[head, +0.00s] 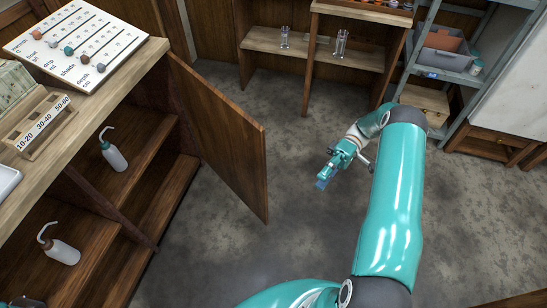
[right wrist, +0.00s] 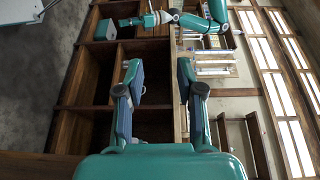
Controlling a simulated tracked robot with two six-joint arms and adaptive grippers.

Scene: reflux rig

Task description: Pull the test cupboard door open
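The cupboard (head: 150,150) stands at the left in the head view, under a wooden worktop. Its brown door (head: 225,140) stands swung wide out over the floor, and the shelves inside show. My right gripper (head: 323,182) is right of the door's free edge, apart from it. In the right wrist view its two fingers (right wrist: 158,90) are spread with nothing held between them, and open wooden compartments (right wrist: 90,85) show beyond.
Wash bottles (head: 112,155) stand on the cupboard shelves. A slider board (head: 75,45) and a labelled wooden rack (head: 45,120) sit on the worktop. A wooden bench (head: 260,40) and grey shelving (head: 445,60) stand at the back. The floor (head: 310,235) around the door is clear.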

